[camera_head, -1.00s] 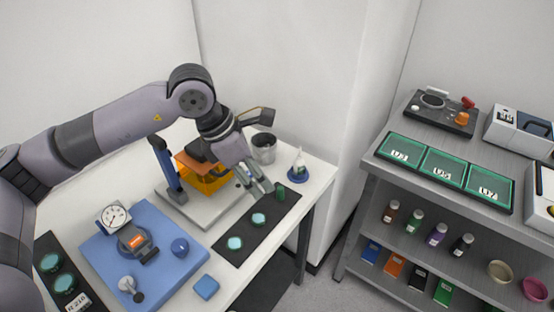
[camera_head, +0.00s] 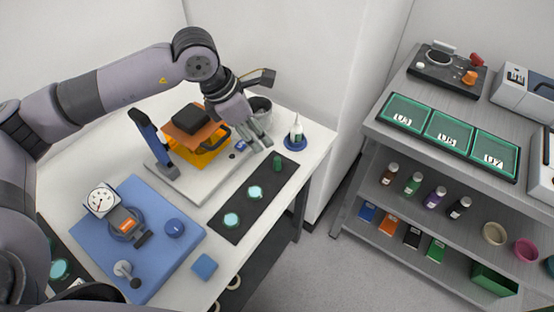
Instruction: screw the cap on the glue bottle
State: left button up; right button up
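The glue bottle (camera_head: 296,136), with a pale pointed nozzle, stands upright on a round blue base (camera_head: 295,143) at the table's back right corner. A small dark green cylinder (camera_head: 277,162) stands on the far end of the black mat, in front of the bottle; I cannot tell whether it is the cap. My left gripper (camera_head: 262,142) points down, left of the bottle and above and behind the green cylinder, apart from both. Its two fingers show a gap, and I see nothing between them. My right gripper is not in view.
The black mat (camera_head: 240,214) carries teal discs. An orange fixture (camera_head: 195,136) on a grey plate and a grey cup (camera_head: 260,108) stand near the gripper. A blue plate (camera_head: 182,256) with a dial gauge lies at front left. A shelf unit (camera_head: 378,143) stands right, across a gap.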

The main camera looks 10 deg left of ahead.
pick_arm(q)
jog(key=p, duration=0.2)
send_over(277, 158)
jog(key=s+a, duration=0.1)
jog(key=a, duration=0.1)
jog(key=f, duration=0.6)
jog(key=shift+s+d, duration=0.1)
jog(key=shift+s, duration=0.1)
jog(key=shift+w+d+f, duration=0.1)
jog(key=shift+f, duration=0.55)
jog(key=shift+d, duration=0.1)
jog(key=shift+w+d+f+p, duration=0.15)
jog(key=shift+f+p, duration=0.1)
jog(key=shift+p, duration=0.2)
jog(key=p+x, duration=0.1)
jog(key=x, duration=0.2)
jog(key=shift+w+f+p, duration=0.1)
jog(key=shift+f+p, duration=0.2)
jog(key=shift+d+f, duration=0.15)
jog(key=shift+f, duration=0.3)
jog(key=shift+c, duration=0.5)
